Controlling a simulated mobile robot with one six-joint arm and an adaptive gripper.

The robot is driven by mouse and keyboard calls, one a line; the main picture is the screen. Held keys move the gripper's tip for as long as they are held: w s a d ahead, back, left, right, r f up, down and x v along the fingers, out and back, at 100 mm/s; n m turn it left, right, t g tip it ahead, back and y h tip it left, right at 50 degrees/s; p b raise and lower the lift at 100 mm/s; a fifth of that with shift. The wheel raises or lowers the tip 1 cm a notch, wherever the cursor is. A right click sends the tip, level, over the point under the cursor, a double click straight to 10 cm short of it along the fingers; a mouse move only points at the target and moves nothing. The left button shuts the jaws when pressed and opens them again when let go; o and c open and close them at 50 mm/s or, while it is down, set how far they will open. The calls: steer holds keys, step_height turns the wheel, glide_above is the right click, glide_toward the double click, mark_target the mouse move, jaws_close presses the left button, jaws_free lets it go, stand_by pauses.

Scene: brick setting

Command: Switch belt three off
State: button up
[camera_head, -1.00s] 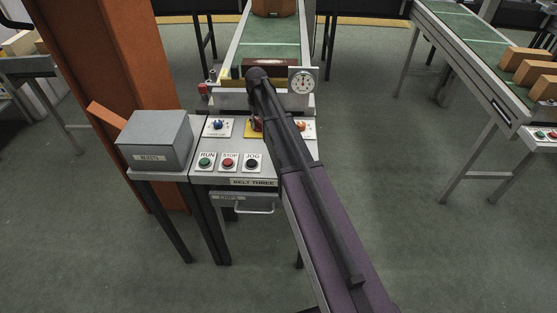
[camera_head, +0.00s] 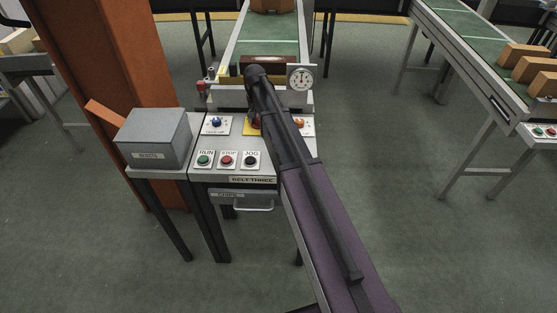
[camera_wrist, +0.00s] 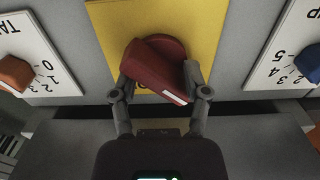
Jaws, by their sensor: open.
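The belt three control panel, with its "BELT THREE" label (camera_head: 252,180), stands in front of the belt in the head view. A dark red switch handle (camera_wrist: 152,62) on a yellow plate (camera_wrist: 104,25) fills the middle of the wrist view. My gripper (camera_wrist: 159,84) is open, with one finger on each side of the handle. I cannot tell whether either finger touches it. The handle sits tilted, with a white mark at its lower right end. Its position lettering is mostly covered. In the head view my arm hides most of the yellow plate (camera_head: 254,128).
A blue knob (camera_head: 216,123) and an orange knob (camera_head: 299,123) flank the yellow plate. Green RUN (camera_head: 204,160), red STOP (camera_head: 227,160) and black JOG (camera_head: 250,160) buttons sit nearer. A grey box (camera_head: 153,138) stands left, a dial gauge (camera_head: 301,77) behind.

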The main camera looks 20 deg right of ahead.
steer(key=m, duration=0.4)
steer(key=shift+m, duration=0.3)
steer(key=m, duration=0.4)
step_height(320, 180, up, 14)
steer(key=p, duration=1.4)
steer(key=s+f+n+b, duration=0.3)
steer(key=s+n, duration=0.3)
steer(key=s, duration=0.8)
steer(key=s+f+n+b, duration=0.3)
steer(key=s+n, duration=0.3)
steer(key=s, duration=0.9)
steer(key=shift+f, duration=0.2)
steer(key=shift+a, duration=0.1)
steer(key=w+r+m+p, duration=0.1)
steer(key=w+r+p, duration=0.2)
steer(key=w, duration=1.1)
steer(key=w+r+m+p, duration=0.2)
steer(key=w+r, duration=0.1)
steer(key=w, duration=1.2)
steer(key=shift+m+p, duration=0.3)
steer(key=shift+p, duration=0.1)
